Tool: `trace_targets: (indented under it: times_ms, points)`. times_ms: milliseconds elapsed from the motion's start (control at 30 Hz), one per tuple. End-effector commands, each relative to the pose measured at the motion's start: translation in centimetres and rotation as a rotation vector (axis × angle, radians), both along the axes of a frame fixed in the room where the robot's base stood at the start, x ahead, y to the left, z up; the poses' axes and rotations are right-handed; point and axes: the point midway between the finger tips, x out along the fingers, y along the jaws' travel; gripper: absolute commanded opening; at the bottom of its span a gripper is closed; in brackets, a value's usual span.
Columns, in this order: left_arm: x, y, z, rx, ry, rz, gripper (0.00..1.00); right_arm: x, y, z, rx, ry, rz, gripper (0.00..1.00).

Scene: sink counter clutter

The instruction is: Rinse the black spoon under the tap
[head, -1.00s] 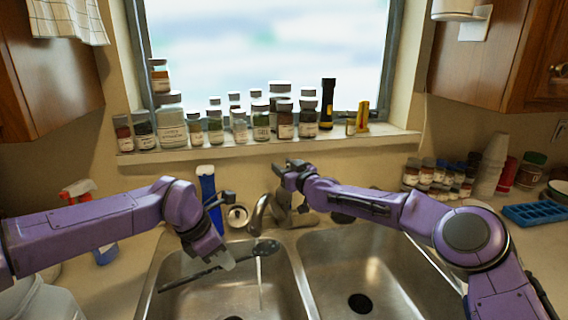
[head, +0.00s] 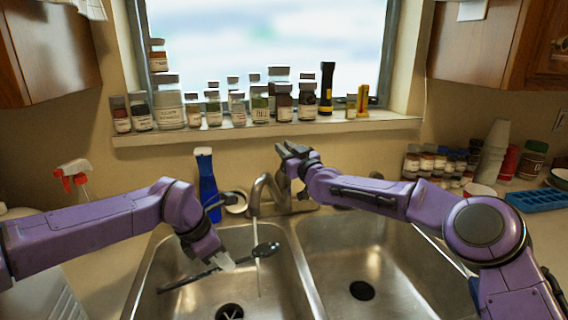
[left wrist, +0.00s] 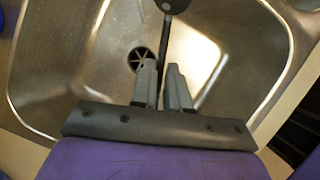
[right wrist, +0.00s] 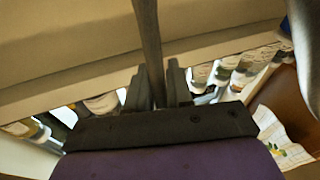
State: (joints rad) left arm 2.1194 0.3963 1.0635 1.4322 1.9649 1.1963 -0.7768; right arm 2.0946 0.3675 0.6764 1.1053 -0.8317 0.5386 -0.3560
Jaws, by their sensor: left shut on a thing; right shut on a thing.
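The black spoon (head: 264,250) is held over the left sink basin (head: 290,280), its bowl toward the tap. My left gripper (head: 222,261) is shut on its handle, which also shows between the fingers in the left wrist view (left wrist: 166,45). The tap (head: 258,196) is running. A thin water stream (head: 257,275) falls at the spoon's bowl, seemingly along its left side, and shows below it. My right gripper (head: 290,152) is up at the tap's lever. In the right wrist view a metal bar, seemingly the lever (right wrist: 148,40), runs between its shut fingers (right wrist: 160,88).
The right basin (head: 400,270) is empty. Several spice jars (head: 215,108) and a black flashlight (head: 326,88) line the sill. A blue bottle (head: 207,185) stands left of the tap, a spray bottle (head: 73,177) farther left. Cups (head: 493,150) and a blue tray (head: 535,200) are at right.

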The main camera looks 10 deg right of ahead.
Motion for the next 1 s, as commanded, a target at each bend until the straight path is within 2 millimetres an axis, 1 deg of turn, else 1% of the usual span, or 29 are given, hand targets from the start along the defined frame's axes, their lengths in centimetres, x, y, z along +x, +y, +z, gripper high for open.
trace_targets:
  times_ms: [33,100,200,500,533,600,867,1000]
  points:
    - [0.0,0.0,-1.8,-0.001,-0.001,0.0,0.0,-0.2,0.0,-1.5,-0.002,-0.014,0.002,0.0]
    - [0.0,0.0,-2.5,-0.001,-0.001,0.0,0.0,-0.4,0.0,-1.3,0.002,-0.038,0.003,0.0]
    - [0.0,0.0,-2.9,-0.001,-0.002,-0.001,0.0,-0.6,0.0,-1.0,0.006,-0.057,0.004,0.0]
    - [0.0,0.0,-2.7,-0.001,-0.001,0.0,0.0,-0.6,0.0,-0.8,0.006,-0.059,0.004,0.0]
    - [0.0,0.0,-2.7,-0.001,-0.001,0.0,0.0,-0.6,0.0,-0.8,0.006,-0.059,0.004,0.24]
    - [0.0,0.0,-2.7,-0.001,-0.001,0.0,0.0,-0.6,0.0,-0.8,0.006,-0.059,0.003,0.42]
    - [0.0,0.0,-2.7,-0.001,0.0,0.0,0.0,-0.6,0.0,-0.5,0.01,-0.064,0.002,0.42]
    - [0.0,0.0,-3.2,0.0,0.0,0.0,0.0,-1.4,-0.4,-0.8,0.011,-0.064,0.002,0.42]
